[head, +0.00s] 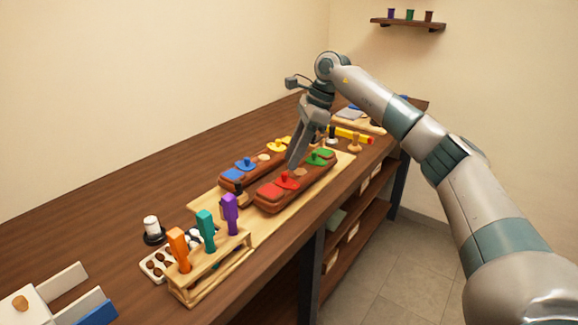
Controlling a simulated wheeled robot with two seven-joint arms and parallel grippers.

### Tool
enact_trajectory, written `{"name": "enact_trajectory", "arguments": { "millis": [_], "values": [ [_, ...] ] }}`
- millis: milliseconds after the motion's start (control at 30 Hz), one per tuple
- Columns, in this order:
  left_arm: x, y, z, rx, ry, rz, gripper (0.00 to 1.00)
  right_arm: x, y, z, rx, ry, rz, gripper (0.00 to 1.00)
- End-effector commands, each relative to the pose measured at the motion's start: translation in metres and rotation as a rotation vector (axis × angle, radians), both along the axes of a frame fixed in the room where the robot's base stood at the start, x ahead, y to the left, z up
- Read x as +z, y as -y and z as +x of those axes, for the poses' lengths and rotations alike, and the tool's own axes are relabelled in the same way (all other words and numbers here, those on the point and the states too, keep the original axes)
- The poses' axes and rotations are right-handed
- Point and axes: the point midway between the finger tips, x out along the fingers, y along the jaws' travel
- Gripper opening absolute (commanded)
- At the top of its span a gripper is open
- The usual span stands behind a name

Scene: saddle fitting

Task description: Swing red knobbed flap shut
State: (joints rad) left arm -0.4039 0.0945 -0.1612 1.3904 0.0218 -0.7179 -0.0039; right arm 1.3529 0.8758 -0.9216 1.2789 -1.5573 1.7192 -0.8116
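The red knobbed flap (288,183) is on the front brown wooden saddle-shaped block, at its left end, with a small red knob on top. Another red panel lies just left of it. My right gripper (293,164) reaches down from above, its fingertips just above and beside the red knob. The frame does not show clearly whether its fingers are apart or touch the knob. A green knobbed flap (317,157) is at the right end of the same block. My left gripper is not in view.
A second block behind carries blue (240,168) and yellow (278,146) knobbed flaps. A wooden rack (212,268) with orange, teal and purple handles stands at front left. A yellow tool (350,134) lies farther back. The bench's back left is clear.

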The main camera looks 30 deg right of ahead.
Motion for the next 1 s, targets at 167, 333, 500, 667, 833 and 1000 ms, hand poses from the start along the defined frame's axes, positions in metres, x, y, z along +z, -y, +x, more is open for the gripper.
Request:
{"name": "enact_trajectory", "arguments": {
  "millis": [167,333,500,667,833,1000],
  "values": [
    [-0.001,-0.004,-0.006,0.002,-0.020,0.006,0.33,0.034,0.013,-0.005,-0.002,0.004,0.000,0.33],
    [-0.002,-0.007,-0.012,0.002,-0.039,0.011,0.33,0.067,0.026,-0.010,-0.001,0.002,0.000,0.33],
    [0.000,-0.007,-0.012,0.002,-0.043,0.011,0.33,0.094,0.036,-0.014,0.000,0.001,0.001,0.33],
    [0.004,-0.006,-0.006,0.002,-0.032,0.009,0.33,0.110,0.042,-0.017,0.000,0.000,0.000,0.33],
    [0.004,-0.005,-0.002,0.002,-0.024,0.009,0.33,0.117,0.045,-0.018,0.001,-0.001,-0.001,0.33],
    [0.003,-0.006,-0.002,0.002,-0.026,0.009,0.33,0.117,0.045,-0.018,0.001,-0.001,-0.001,0.33]
  ]
}}
